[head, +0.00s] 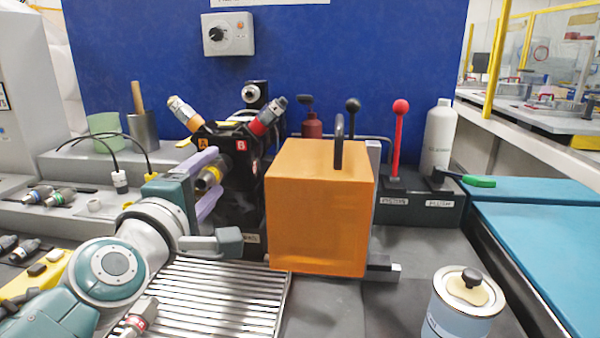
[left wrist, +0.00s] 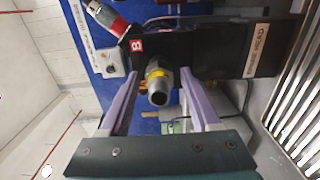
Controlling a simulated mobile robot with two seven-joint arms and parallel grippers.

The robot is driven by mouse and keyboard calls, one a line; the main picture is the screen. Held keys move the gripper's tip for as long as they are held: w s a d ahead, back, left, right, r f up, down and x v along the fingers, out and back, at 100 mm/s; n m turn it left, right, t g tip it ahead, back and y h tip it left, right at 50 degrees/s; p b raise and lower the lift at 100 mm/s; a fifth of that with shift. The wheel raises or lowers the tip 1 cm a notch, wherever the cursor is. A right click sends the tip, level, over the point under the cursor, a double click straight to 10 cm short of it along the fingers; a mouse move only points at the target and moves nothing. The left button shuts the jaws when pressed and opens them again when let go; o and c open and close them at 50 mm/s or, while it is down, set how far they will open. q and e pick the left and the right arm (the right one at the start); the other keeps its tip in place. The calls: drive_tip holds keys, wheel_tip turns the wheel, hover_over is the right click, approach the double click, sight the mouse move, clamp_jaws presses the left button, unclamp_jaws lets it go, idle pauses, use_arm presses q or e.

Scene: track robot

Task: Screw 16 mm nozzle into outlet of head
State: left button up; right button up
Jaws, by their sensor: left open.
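The black mixing head (head: 240,205) stands in the middle of the bench, with A and B labels and a hose fitting at each side. A grey nozzle with a yellow band (head: 208,179) is at its front, facing my left gripper. In the left wrist view the nozzle (left wrist: 158,86) points toward the camera, its round opening showing. My left gripper (head: 207,176) has its two purple fingers on either side of the nozzle, open, with visible gaps. The nozzle covers the outlet, so I cannot tell how its thread sits. The right gripper is out of view.
A large orange box (head: 318,215) stands close right of the head. A slatted metal tray (head: 225,290) lies below. Spare fittings (head: 60,197) lie at left. Levers (head: 398,140), a white bottle (head: 439,140) and a lidded can (head: 462,305) stand at right.

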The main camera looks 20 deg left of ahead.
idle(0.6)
use_arm(q)
drive_tip(key=shift+c, duration=0.4)
clamp_jaws()
idle(0.4)
drive_tip(key=m+p, duration=0.1)
drive_tip(key=m, duration=0.1)
drive_tip(key=shift+r+m, duration=0.15)
drive_tip(key=shift+m, duration=0.25)
drive_tip(key=m+p, duration=0.1)
drive_tip(key=m, duration=0.4)
drive_tip(key=shift+p, duration=0.4)
drive_tip(key=m, duration=0.3)
drive_tip(key=shift+p, duration=0.4)
drive_tip(key=shift+m, duration=0.7)
